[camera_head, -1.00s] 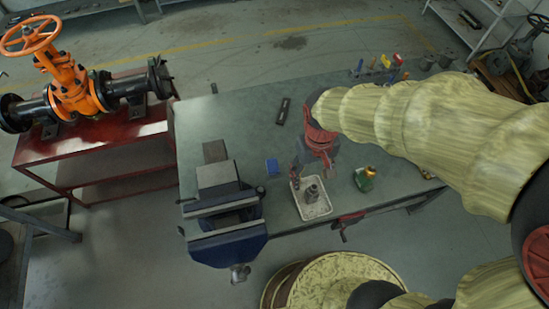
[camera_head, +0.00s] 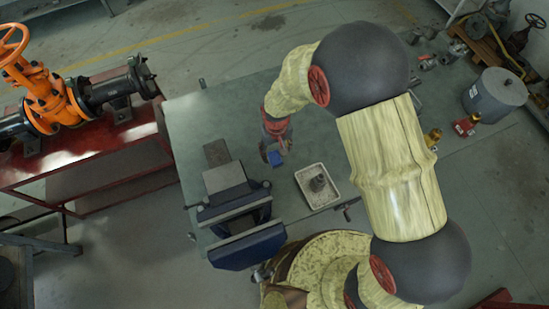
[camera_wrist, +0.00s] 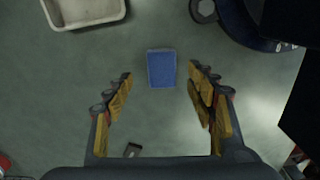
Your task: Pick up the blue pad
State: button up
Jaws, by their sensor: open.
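The blue pad (camera_wrist: 161,69) is a small flat rectangle lying on the grey-green workbench. In the wrist view it sits between and just beyond my open fingers, touching neither. In the head view the blue pad (camera_head: 277,159) shows right of the vise, partly covered by my gripper. My gripper (camera_wrist: 160,82) is open and empty; in the head view my gripper (camera_head: 275,154) is over the bench at the pad, and its fingers are hard to make out.
A dark blue vise (camera_head: 238,222) stands left of the pad at the bench edge. A white tray (camera_head: 332,200) with a grey metal part lies to the right. A grey pot (camera_head: 494,96) stands far right. An orange valve (camera_head: 47,98) is on a red stand at left.

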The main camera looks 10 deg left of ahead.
aim_at(275, 159)
notch_tip(275, 159, down, 5)
jog(key=shift+a+r+b, duration=0.1)
jog(key=shift+a+b, duration=0.05)
jog(key=shift+b, duration=0.2)
jog(key=shift+c, duration=0.3)
jog(key=c, duration=1)
